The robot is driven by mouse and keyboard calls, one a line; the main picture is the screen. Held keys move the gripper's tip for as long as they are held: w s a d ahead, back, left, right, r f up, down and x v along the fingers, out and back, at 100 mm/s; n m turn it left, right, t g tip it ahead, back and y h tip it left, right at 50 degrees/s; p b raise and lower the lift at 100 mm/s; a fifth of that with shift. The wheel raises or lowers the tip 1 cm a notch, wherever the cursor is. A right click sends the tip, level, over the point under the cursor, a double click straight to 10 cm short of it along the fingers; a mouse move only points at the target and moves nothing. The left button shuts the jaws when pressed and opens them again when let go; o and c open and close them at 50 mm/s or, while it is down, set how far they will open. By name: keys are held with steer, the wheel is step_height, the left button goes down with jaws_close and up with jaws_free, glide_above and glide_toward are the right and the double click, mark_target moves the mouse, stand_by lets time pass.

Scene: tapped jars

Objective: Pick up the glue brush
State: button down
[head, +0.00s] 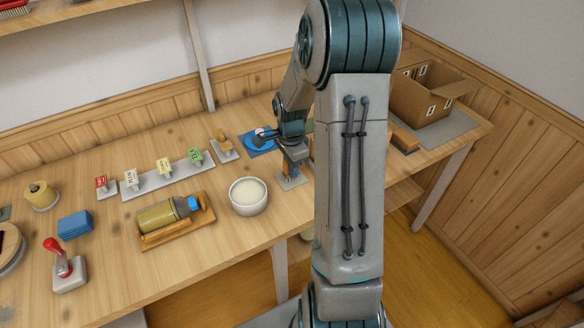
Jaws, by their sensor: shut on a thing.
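My gripper (292,158) is over the table, to the right of and behind the white glue bowl. It points down and is shut on a small upright brown and dark blue thing, which I take to be the glue brush (291,171). The brush is mostly hidden by the gripper, and its lower end is at or just above a small grey plate (289,183). I cannot tell whether it touches the plate. The white bowl (248,196) holds a pale cream filling.
A jar lies on a wooden cradle (178,235). A grey strip (150,188) bears several coloured tags. A red-handled stamp (66,267) stands front left. My arm hides part of the table.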

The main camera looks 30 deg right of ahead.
steer(key=shift+r, duration=0.1)
step_height(320, 180, up, 4)
steer(key=shift+s+r, duration=0.15)
steer(key=s+d+r+b, duration=0.1)
steer(key=s+r, duration=0.5)
steer(key=s, duration=0.5)
steer(key=shift+s+r, duration=0.15)
steer(key=shift+r, duration=0.1)
steer(key=shift+d, duration=0.1)
stand_by(1.8)
